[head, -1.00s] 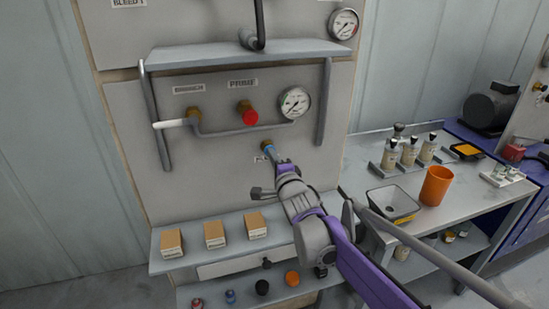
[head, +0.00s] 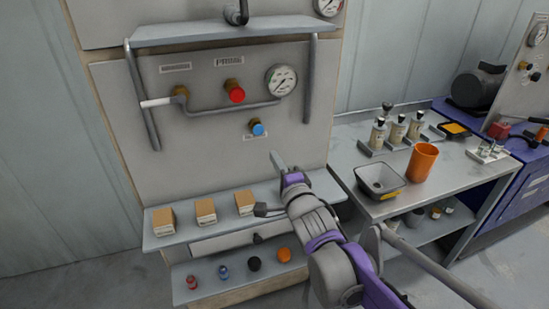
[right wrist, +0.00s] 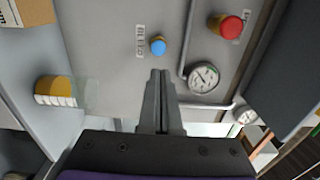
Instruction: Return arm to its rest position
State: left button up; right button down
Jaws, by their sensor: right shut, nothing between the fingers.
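My right arm comes in from the lower right in the head view. Its gripper (head: 275,160) is in front of the grey panel (head: 200,140), below and right of the blue knob (head: 257,129), and apart from it. In the right wrist view the fingers (right wrist: 160,85) are shut together with nothing between them. The blue knob (right wrist: 158,46) shows there just beyond the fingertips. My left gripper is in neither view.
Small boxes (head: 206,211) stand on the shelf below the panel. A red knob (head: 236,95), a gauge (head: 281,80) and a pipe are on the panel. At right, a bench holds a grey tray (head: 381,182), an orange cup (head: 422,162) and bottles (head: 397,130).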

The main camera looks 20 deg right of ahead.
jog(key=shift+s, duration=0.1)
jog(key=s+a+f+n+g+p, duration=0.1)
jog(key=s+f+n+g, duration=0.5)
jog(key=s, duration=0.8)
jog(key=s+a+f+n+g+p, duration=0.1)
jog(key=s+f+n+g, duration=0.5)
jog(key=s+f+n, duration=0.6)
notch_tip(320, 180, down, 4)
jog(key=shift+s+a+r+g+p, duration=0.2)
jog(key=shift+s+g+p, duration=0.1)
jog(key=shift+s+p, duration=0.45)
jog(key=shift+s+d, duration=0.1)
